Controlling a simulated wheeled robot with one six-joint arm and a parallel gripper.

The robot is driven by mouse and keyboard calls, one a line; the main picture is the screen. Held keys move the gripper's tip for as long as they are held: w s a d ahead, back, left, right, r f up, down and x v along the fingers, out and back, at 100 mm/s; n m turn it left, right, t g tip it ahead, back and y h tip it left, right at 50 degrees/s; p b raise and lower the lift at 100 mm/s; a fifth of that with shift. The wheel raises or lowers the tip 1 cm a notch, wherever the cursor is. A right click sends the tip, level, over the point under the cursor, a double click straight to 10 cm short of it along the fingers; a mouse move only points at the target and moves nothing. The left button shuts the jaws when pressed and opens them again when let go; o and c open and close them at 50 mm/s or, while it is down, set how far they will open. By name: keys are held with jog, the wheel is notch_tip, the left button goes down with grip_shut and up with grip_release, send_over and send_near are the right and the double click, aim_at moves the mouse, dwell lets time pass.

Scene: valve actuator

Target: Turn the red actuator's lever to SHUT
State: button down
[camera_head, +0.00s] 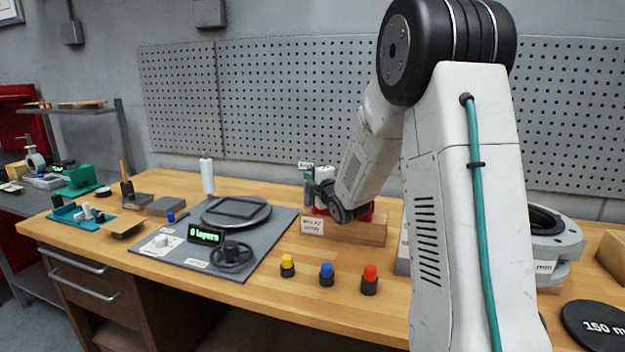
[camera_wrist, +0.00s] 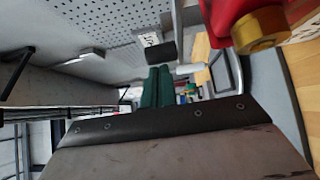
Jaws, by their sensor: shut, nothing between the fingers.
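The red actuator shows in the wrist view at upper right as a red body (camera_wrist: 225,14) with a brass fitting (camera_wrist: 257,30). In the head view my arm hides most of it; only bits of red (camera_head: 368,212) show. A grey rod with a black grip (camera_wrist: 160,52), apparently the lever, hangs beside a small lettered plate (camera_wrist: 149,38), only partly readable. My gripper (camera_wrist: 157,84) is shut, its green fingers together with nothing between them. The fingertips are close to the black grip; I cannot tell whether they touch. In the head view the gripper (camera_head: 308,182) is at the actuator's left.
A wooden block (camera_head: 372,234) with a label (camera_head: 312,226) is under the actuator. Yellow (camera_head: 288,266), blue (camera_head: 326,274) and red (camera_head: 370,279) knobbed pieces stand in front. A grey plate with a turntable (camera_head: 236,212) lies left. A pegboard (camera_head: 290,95) stands behind.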

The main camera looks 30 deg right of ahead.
jog(key=shift+w+d, duration=0.25)
jog(key=shift+w, duration=0.3)
jog(key=shift+w+d, duration=0.2)
jog(key=shift+w, duration=0.3)
